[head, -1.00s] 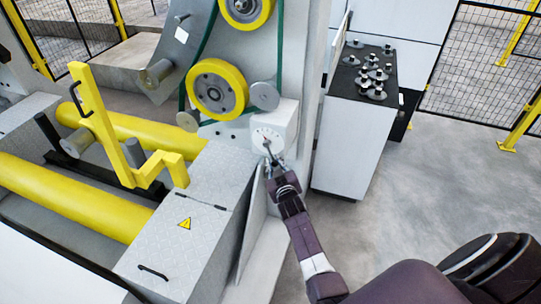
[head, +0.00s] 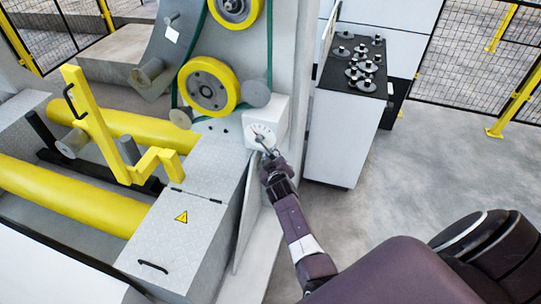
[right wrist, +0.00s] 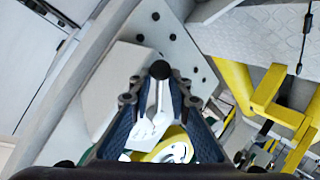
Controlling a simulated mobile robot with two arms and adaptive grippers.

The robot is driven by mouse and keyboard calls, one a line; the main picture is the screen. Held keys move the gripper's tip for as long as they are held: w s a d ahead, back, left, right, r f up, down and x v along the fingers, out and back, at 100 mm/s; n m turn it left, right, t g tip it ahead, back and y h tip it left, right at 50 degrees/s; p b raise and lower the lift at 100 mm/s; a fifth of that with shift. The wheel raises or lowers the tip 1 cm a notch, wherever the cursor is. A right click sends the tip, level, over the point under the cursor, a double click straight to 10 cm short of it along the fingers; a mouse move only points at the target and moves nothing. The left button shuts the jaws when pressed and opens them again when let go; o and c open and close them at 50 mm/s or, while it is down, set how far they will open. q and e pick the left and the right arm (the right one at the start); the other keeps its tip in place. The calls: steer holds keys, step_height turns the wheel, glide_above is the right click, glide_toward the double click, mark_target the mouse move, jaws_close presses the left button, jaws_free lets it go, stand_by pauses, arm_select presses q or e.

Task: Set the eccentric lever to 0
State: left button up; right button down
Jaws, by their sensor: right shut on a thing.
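The eccentric lever (head: 262,141) is a small metal lever on the front of a white box with a dial scale (head: 262,130), on the side of the machine column. Its handle slants down and to the right. My right gripper (head: 270,157) is at its lower end and is shut on it. In the right wrist view the lever (right wrist: 158,101), with a black round knob, stands between the two fingers of my right gripper (right wrist: 160,97). The dial numbers are too small to read. My left gripper is not in view.
Yellow and green-belted pulleys (head: 209,86) sit just above the dial box. A grey cabinet (head: 345,135) with several metal parts on top stands to the right. A grey metal housing (head: 180,235) and yellow rollers (head: 70,195) lie to the left. Floor at the right is free.

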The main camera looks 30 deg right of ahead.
steer(key=c, duration=2.1)
jaws_free()
steer(key=shift+s, duration=0.15)
steer(key=v, duration=1.1)
steer(key=shift+s+a+r, duration=0.15)
steer(key=shift+s+r, duration=0.1)
steer(key=shift+s, duration=0.1)
